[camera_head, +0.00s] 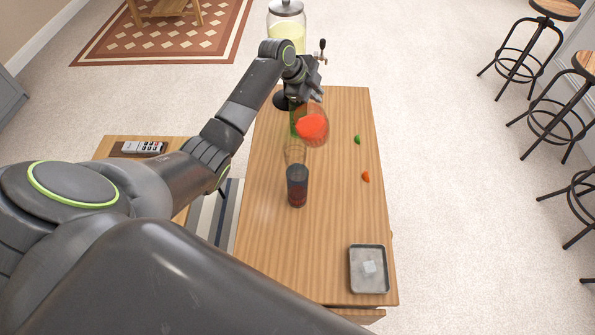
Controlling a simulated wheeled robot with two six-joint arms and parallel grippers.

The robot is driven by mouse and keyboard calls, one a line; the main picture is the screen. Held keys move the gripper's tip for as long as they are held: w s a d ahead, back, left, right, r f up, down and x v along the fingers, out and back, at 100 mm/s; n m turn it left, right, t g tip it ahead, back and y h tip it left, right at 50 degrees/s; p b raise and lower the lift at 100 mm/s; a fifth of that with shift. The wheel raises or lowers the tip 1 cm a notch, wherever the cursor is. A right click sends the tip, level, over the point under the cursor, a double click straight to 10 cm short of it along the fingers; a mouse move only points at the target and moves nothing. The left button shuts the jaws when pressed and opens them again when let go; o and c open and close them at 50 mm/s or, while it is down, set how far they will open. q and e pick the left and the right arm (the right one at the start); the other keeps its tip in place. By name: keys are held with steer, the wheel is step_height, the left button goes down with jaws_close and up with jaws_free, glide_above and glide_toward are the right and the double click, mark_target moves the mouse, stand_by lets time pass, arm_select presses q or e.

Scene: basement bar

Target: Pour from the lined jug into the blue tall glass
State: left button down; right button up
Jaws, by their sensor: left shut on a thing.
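My left gripper (316,95) is at the far end of the wooden table, shut on a clear jug (313,126) with orange-red liquid in it. The jug is just below the gripper in the picture; I cannot make out its lines, or whether it touches the table. A tall dark bluish glass (297,187) stands upright on the table, nearer to me than the jug and apart from it. Its lower part looks reddish. My right gripper is not in view.
A clear glass (294,155) stands between the jug and the tall glass. A green object (296,112) is left of the jug, partly hidden. A green piece (357,139) and an orange piece (365,176) lie right. A grey tray (369,289) is near; a drink dispenser (287,30) stands behind.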

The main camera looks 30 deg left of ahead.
arm_select(q)
steer(key=w+f+n+g+b, duration=0.1)
steer(key=w+f+g+b, duration=0.35)
steer(key=b, duration=1.25)
step_height(320, 180, up, 7)
steer(key=p, duration=0.5)
steer(key=shift+a+f+g+h, duration=0.2)
steer(key=shift+a+g+h, duration=0.15)
steer(key=shift+a+h, duration=0.05)
steer(key=shift+w+f, duration=0.1)
stand_by(0.7)
